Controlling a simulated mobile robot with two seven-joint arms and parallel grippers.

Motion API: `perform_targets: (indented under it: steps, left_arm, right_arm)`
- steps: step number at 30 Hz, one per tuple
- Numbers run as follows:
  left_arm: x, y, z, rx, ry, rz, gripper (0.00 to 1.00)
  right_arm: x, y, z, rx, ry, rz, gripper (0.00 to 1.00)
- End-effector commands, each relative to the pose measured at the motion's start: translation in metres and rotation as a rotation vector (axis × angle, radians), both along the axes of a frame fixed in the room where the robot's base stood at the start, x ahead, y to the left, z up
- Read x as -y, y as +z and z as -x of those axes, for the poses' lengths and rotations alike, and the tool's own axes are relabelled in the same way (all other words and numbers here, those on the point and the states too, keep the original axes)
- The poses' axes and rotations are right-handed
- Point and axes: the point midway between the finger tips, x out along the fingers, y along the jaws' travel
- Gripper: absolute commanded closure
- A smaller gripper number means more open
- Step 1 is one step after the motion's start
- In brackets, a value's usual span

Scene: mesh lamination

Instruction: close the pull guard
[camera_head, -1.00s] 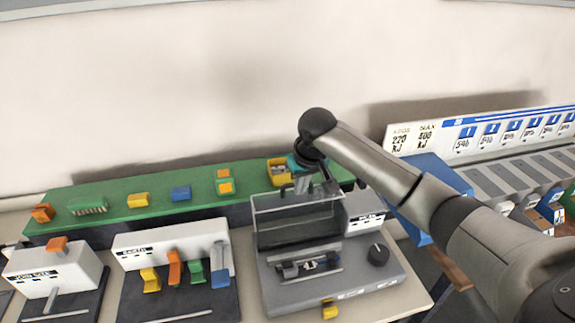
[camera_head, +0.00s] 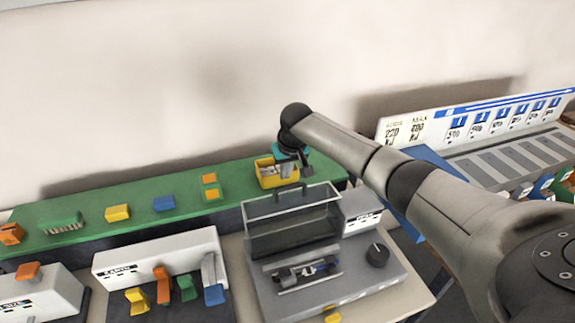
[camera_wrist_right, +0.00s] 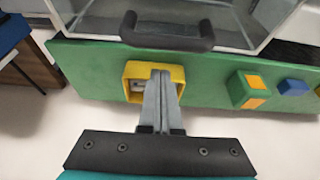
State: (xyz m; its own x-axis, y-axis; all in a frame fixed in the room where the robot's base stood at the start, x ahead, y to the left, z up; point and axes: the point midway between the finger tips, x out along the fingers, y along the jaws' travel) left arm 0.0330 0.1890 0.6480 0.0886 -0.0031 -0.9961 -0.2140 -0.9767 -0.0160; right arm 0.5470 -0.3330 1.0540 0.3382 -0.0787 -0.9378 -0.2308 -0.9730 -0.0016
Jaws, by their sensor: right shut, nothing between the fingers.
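The pull guard (camera_head: 292,231) is a clear box-like cover with a dark frame on the grey machine (camera_head: 340,292). It stands raised at the back of the machine, and the fixture (camera_head: 305,272) in front of it is uncovered. Its dark handle (camera_head: 291,190) is along the top edge; the handle (camera_wrist_right: 166,42) also shows in the right wrist view, with the clear panel (camera_wrist_right: 215,12) beyond it. My right gripper (camera_head: 287,172) is shut and empty just behind the handle, apart from it. In the wrist view its fingertips (camera_wrist_right: 160,76) overlap a yellow bin. My left gripper is out of view.
The yellow bin (camera_head: 268,176) sits on the green shelf (camera_head: 135,197) behind the guard, close to my right gripper. Several coloured blocks line the shelf. A knob (camera_head: 377,255) is at the machine's right. A lever unit (camera_head: 158,260) stands to the left.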

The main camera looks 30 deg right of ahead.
Motion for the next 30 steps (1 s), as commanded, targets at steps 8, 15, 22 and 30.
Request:
perform_targets:
  steps: [8,15,22,30]
  left_arm:
    - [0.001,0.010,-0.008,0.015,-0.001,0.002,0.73]
    - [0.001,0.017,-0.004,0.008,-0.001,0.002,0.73]
    - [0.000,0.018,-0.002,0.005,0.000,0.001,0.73]
    - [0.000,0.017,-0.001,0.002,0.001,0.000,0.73]
  right_arm:
    - [-0.003,-0.002,0.014,0.000,0.003,0.002,1.00]
    - [-0.006,0.002,0.029,0.001,0.002,0.003,1.00]
    - [-0.008,0.003,0.034,0.002,0.001,0.001,1.00]
    - [-0.008,0.003,0.034,0.002,0.001,0.002,1.00]
